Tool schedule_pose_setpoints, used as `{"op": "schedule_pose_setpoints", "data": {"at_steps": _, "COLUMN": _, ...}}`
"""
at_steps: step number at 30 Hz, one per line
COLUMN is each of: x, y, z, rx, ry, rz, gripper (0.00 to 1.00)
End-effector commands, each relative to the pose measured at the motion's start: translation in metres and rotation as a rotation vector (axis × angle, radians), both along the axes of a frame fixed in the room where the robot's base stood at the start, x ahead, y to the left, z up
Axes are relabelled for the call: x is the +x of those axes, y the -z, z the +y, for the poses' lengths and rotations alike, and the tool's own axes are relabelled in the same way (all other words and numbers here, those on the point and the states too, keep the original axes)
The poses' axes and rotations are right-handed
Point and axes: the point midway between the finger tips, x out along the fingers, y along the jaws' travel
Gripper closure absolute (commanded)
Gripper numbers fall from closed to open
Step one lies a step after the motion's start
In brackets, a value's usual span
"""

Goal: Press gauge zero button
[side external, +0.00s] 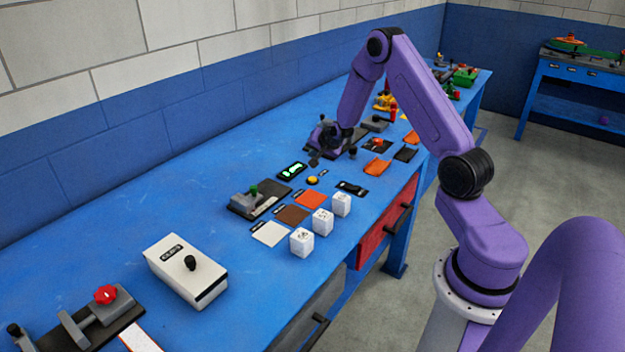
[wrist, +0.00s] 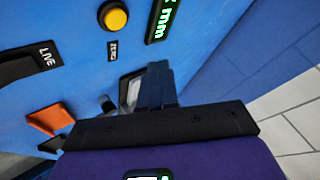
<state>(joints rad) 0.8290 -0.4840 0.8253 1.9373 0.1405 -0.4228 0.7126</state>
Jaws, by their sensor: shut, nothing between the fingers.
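The round yellow button (wrist: 113,17) with a dark base sits near the top of the wrist view, beside a small black "ZERO" label (wrist: 112,50). The black gauge display (wrist: 162,18) with green digits and "mm" is to its right, cut by the top edge. In the side view, the button (side external: 312,180) and the display (side external: 291,171) lie on the blue bench. My gripper (wrist: 160,78) is shut and empty, its fingertips below and right of the button in the wrist view. In the side view, my gripper (side external: 315,160) hangs close behind the button, apart from it.
A black part marked "LIVE" (wrist: 32,66) lies left of the button. Several white cubes (side external: 322,222) and coloured squares (side external: 310,199) are in front. A dark fixture with a green knob (side external: 254,190) and a white box with a black knob (side external: 188,270) stand left.

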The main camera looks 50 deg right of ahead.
Motion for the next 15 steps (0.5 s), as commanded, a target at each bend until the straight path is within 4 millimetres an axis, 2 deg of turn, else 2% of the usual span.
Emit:
{"op": "schedule_pose_setpoints", "data": {"at_steps": 6, "x": -0.001, "y": 0.030, "z": 0.000, "rx": 0.001, "ry": 0.000, "rz": 0.003, "gripper": 1.00}}
{"op": "schedule_pose_setpoints", "data": {"at_steps": 15, "x": 0.000, "y": 0.057, "z": 0.000, "rx": 0.000, "ry": -0.001, "rz": 0.002, "gripper": 1.00}}
